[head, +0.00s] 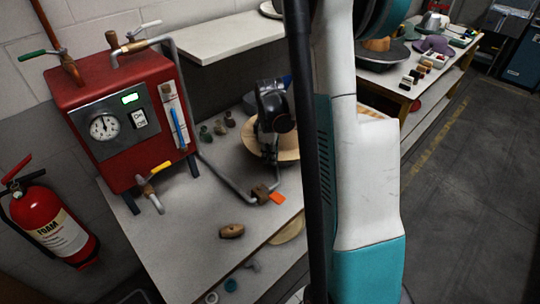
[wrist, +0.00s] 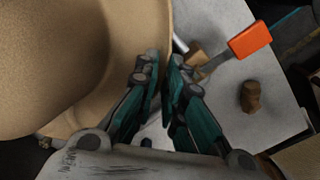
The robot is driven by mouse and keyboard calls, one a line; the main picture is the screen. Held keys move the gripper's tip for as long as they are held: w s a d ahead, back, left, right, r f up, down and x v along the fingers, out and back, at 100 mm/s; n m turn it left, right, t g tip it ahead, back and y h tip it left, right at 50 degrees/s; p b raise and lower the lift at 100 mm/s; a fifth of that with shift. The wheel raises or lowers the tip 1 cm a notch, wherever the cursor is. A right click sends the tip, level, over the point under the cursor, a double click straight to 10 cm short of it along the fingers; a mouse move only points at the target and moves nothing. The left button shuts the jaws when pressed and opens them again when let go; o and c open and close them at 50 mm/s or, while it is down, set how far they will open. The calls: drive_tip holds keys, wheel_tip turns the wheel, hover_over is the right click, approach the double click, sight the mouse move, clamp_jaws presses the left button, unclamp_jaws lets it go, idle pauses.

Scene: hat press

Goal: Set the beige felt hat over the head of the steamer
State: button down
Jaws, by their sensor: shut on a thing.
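The beige felt hat (wrist: 60,60) fills the left of the wrist view, and its brim runs between my fingers. My gripper (wrist: 164,62) is shut on that brim. In the head view the hat (head: 287,146) shows behind my gripper (head: 270,156), over the bench; my arm hides part of it. The steamer is a red boiler box (head: 95,84) with a gauge, from which a grey pipe (head: 215,172) bends down across the bench to a brown fitting with an orange lever (head: 277,198). The orange lever (wrist: 250,40) also shows right of my fingers. I cannot clearly make out the steamer's head.
A brown wooden piece (head: 232,231) lies near the front edge of the bench (head: 185,255). Small dark knobs (head: 218,127) stand towards the back. A fire extinguisher (head: 50,220) hangs at left. A second table (head: 440,75) with hats and spools stands at the back right.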

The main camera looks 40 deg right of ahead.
drive_tip(key=shift+f, duration=0.25)
drive_tip(key=c, duration=1.6)
unclamp_jaws()
drive_tip(key=shift+r, duration=0.1)
wheel_tip(320, 180, up, 12)
drive_tip(key=shift+a, duration=0.2)
